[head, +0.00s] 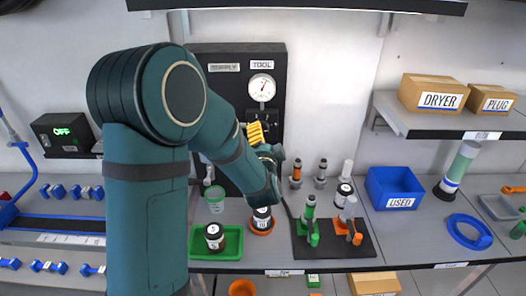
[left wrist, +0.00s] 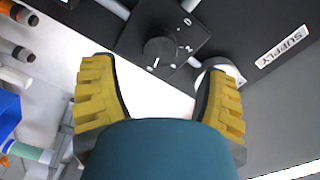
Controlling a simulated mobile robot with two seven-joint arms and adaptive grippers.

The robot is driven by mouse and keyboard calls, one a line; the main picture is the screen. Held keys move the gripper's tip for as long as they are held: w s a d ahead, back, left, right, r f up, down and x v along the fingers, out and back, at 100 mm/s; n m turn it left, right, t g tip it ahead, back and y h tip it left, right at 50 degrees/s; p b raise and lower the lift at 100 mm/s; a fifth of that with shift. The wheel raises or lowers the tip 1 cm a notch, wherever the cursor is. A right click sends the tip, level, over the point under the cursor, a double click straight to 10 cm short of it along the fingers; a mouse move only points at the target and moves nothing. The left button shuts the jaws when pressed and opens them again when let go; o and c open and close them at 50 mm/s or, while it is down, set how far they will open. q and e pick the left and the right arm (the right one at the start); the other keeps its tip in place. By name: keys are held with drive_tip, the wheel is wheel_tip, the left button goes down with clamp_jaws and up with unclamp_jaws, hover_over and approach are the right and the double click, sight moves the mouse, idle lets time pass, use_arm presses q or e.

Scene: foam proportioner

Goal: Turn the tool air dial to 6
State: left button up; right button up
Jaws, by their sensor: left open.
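The tool air gauge (head: 262,87) is a white round face under the TOOL label on a black panel (head: 226,53). Below it, the dial is largely hidden by my gripper in the head view. In the left wrist view, a round black dial (left wrist: 160,52) with a white mark sits on a dark square plate. My left gripper (head: 257,132) is in front of the panel, just below the gauge. In the left wrist view its yellow fingers (left wrist: 162,72) are spread and empty. The dial lies beyond and between the fingertips, apparently apart from them.
Bottles and tools stand on the bench below, with a green tray (head: 231,243), a black mat (head: 362,243) and a blue USED bin (head: 394,188). A shelf (head: 440,124) with boxes is at right. My left arm covers much of the panel's left side.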

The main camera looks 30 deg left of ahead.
use_arm(q)
drive_tip(key=v, duration=0.6)
drive_tip(key=shift+s+d, duration=0.15)
drive_tip(key=shift+s, duration=0.05)
